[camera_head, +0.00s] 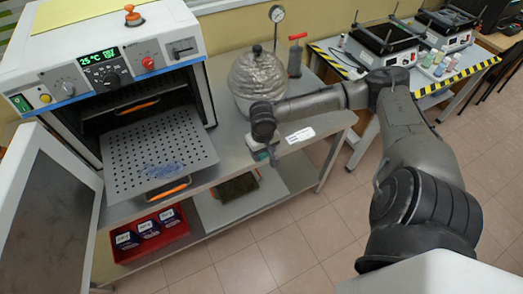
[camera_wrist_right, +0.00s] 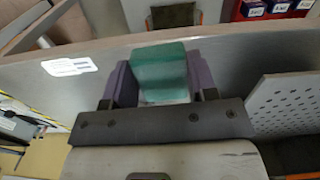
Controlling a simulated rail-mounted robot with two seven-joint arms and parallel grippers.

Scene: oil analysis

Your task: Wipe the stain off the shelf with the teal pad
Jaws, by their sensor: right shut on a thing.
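The perforated metal shelf (camera_head: 120,145) is pulled out of the open oven. A blue smeared stain (camera_head: 162,170) lies near its front edge. My right gripper (camera_head: 264,154) is over the bench to the right of the shelf, apart from it. In the right wrist view its purple fingers are shut on the teal pad (camera_wrist_right: 160,70), one on each side. The shelf also shows at the right edge of that view (camera_wrist_right: 285,105), but the stain cannot be made out there. In the head view the pad is mostly hidden by the wrist. My left gripper is not in view.
The oven door (camera_head: 45,215) stands open at the left. A silver vessel with a gauge (camera_head: 258,75) stands on the bench behind my right wrist. A red bin with boxes (camera_head: 150,238) sits on the lower level. The bench (camera_head: 225,150) is clear between shelf and gripper.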

